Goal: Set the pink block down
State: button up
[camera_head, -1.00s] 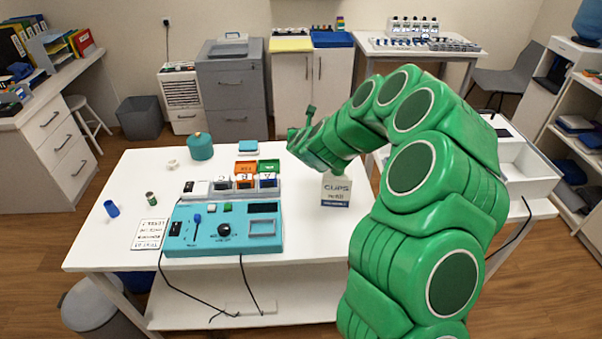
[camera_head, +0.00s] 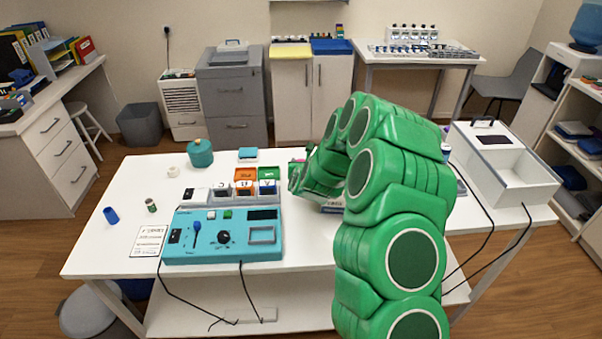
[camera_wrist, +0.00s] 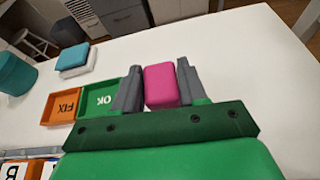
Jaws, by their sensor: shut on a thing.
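The pink block (camera_wrist: 161,86) is between the two grey fingers of my gripper (camera_wrist: 160,84) in the wrist view, and the fingers are shut on it. In that view it is over the white table (camera_wrist: 235,55), to the right of the green OK tray (camera_wrist: 84,113). I cannot tell whether it touches the table. In the head view my green arm hides most of the gripper, and only a small bit of pink (camera_head: 298,161) shows at its far end.
The orange FIX tray (camera_wrist: 52,108) adjoins the OK tray. A teal control box (camera_head: 223,235) stands nearer on the table, and a teal round container (camera_head: 200,153) is at the back left. A white bin (camera_head: 505,165) is on the right. Bare table lies beyond the block.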

jog(key=shift+f, duration=1.9)
jog(key=shift+f, duration=0.1)
jog(key=o, duration=1.1)
jog(key=v, duration=0.5)
notch_tip(320, 180, up, 7)
